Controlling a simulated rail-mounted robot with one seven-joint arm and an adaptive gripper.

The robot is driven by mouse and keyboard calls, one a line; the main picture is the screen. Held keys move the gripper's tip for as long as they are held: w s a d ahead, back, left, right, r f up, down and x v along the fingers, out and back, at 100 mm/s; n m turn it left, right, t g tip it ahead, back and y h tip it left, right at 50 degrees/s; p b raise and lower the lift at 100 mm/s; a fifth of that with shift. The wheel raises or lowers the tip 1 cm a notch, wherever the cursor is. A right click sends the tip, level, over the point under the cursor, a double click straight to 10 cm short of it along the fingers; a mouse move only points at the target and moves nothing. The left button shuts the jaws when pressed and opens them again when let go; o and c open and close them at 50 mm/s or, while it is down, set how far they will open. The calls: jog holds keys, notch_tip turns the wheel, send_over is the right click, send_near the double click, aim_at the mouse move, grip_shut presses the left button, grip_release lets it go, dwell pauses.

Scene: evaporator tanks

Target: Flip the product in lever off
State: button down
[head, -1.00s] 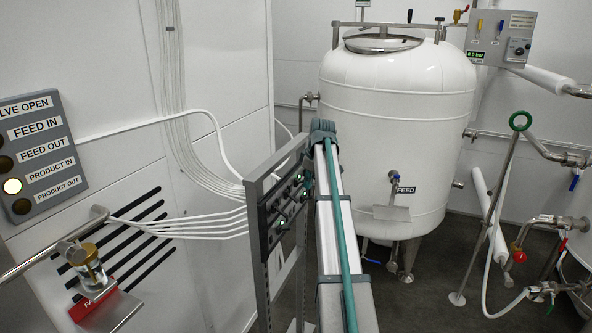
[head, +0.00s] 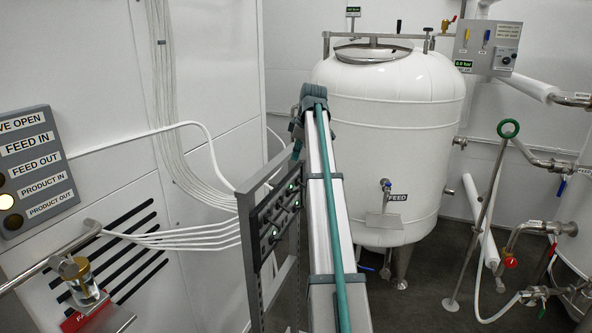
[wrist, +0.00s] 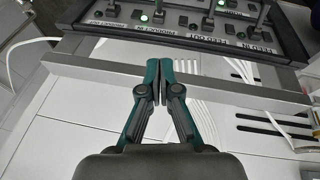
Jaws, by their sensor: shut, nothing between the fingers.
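The lever panel (wrist: 190,35) shows at the top of the wrist view, its labels upside down. The product in lever (wrist: 160,12) appears second from the left, above what looks like the PRODUCT IN label (wrist: 152,30); a green light (wrist: 144,17) glows beside it. The lever's top is cut off by the frame edge. My gripper (wrist: 162,78) is shut and empty, its fingertips apart from the levers and short of the panel.
A grey metal frame (wrist: 90,68) crosses in front of the panel, behind my fingertips. An indicator board (head: 38,165) on the left has its PRODUCT IN lamp (head: 7,201) lit. White cables (head: 190,237) run to the panel. A white tank (head: 390,140) stands behind.

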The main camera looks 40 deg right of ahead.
jog(key=b, duration=0.4)
send_over(296, 191)
jog(key=w+a, duration=0.1)
jog(key=a, duration=0.1)
notch_tip(296, 191, down, 9)
jog(key=f, duration=0.1)
jog(key=d+f+b, duration=0.2)
jog(key=f, duration=0.1)
jog(key=shift+s, duration=0.4)
jog(key=shift+s+r, duration=0.1)
jog(key=shift+r, duration=0.1)
jog(key=shift+a, duration=0.2)
